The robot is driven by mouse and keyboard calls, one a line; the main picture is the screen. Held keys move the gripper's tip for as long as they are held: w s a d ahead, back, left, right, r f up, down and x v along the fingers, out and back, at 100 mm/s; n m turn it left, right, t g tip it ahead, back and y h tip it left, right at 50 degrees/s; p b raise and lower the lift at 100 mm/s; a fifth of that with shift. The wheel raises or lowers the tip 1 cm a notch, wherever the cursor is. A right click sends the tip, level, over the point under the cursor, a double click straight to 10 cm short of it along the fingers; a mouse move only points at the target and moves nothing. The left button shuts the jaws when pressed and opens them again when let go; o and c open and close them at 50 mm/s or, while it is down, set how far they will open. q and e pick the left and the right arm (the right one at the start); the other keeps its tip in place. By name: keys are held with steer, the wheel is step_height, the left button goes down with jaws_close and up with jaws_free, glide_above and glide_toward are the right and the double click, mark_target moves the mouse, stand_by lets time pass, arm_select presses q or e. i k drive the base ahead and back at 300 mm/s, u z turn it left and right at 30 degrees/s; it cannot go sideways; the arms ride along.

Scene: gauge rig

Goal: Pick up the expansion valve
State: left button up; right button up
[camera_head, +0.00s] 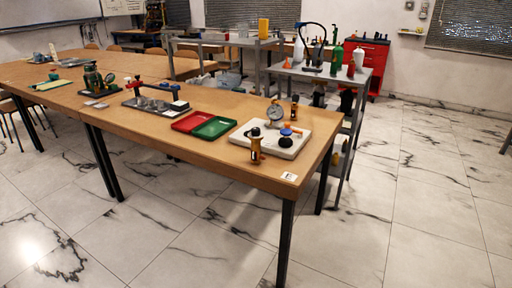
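A white board (268,147) lies near the right end of the wooden table and carries a round dial gauge (275,112). A dark blue knob with a white part (286,137) sits on the board, close to an orange piece (291,129). A small black and amber upright fitting (255,149) stands at the board's front edge, and a similar dark fitting (294,108) stands behind it. I cannot tell which of these small fittings is the expansion valve. Neither of my grippers is in view.
A red tray (193,121) and a green tray (214,127) lie left of the board. A dark plate with a red-handled device (157,104) is farther left. A grey trolley (330,72) with bottles stands behind the table's right end. Floor right of the table is clear.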

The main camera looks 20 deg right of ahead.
mark_target(256, 158)
steer(key=u, duration=0.05)
steer(key=k, duration=0.5)
steer(key=z, duration=0.85)
steer(key=i, duration=1)
steer(key=u, duration=0.55)
steer(key=i, duration=0.95)
steer(key=u, duration=1)
